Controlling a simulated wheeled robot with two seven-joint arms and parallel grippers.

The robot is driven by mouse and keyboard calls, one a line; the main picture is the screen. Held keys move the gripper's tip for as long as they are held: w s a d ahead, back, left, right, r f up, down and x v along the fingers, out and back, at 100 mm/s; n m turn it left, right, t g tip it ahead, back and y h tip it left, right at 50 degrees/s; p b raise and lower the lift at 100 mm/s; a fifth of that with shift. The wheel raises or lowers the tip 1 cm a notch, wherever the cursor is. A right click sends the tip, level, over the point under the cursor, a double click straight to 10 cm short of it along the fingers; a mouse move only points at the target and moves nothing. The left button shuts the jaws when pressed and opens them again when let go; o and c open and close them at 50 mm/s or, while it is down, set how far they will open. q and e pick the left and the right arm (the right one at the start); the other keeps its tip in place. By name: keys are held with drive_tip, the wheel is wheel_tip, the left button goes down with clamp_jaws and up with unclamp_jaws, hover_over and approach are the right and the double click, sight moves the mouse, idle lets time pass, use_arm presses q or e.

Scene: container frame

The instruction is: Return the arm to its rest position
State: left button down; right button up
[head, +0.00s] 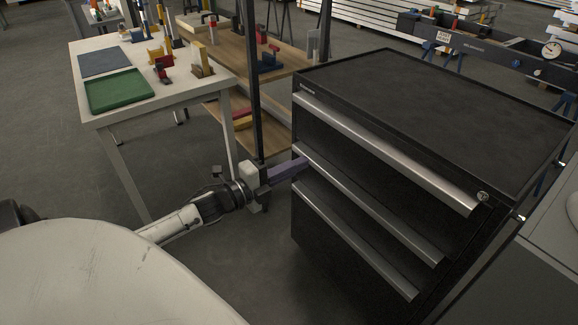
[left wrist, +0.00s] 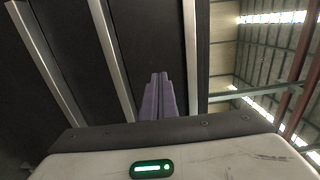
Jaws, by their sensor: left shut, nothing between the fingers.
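My left arm (head: 200,212) reaches in from the left in the head view. Its gripper (head: 303,164) has purple fingers and is shut with nothing between them. The fingertips are at the left side of the black drawer cabinet (head: 420,100), close to the end of the middle drawer's handle (head: 365,200). I cannot tell whether they touch it. In the left wrist view the purple fingers (left wrist: 160,80) lie together in front of the dark drawer fronts (left wrist: 150,30). My right gripper is in neither view.
The cabinet has long silver handles, and its drawers look closed. A white table (head: 130,110) with a green tray (head: 118,92) stands at the left. A wooden shelf with dark posts (head: 255,80) stands behind my gripper. Grey floor (head: 255,265) is free below the arm.

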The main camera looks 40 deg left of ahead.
use_arm(q)
drive_tip(key=s+d+f+n+g+y, duration=0.1)
drive_tip(key=s+d+f+n+g, duration=0.1)
drive_tip(key=s+d+f+n, duration=0.4)
drive_tip(key=s+d+f+n+g+y, duration=0.1)
drive_tip(key=s+d+f+n+g, duration=0.2)
drive_tip(key=f, duration=0.4)
drive_tip(key=s+d+f+n+g, duration=0.2)
drive_tip(key=s+d+f+n, duration=0.2)
drive_tip(key=s+d, duration=0.3)
drive_tip(key=s+d+f+n+g, duration=0.2)
drive_tip(key=s+d+f+n, duration=0.2)
drive_tip(key=s+d, duration=0.3)
drive_tip(key=shift+s+d+f+n+h, duration=0.35)
drive_tip(key=shift+d+n+h, duration=0.05)
drive_tip(key=shift+d+n, duration=0.2)
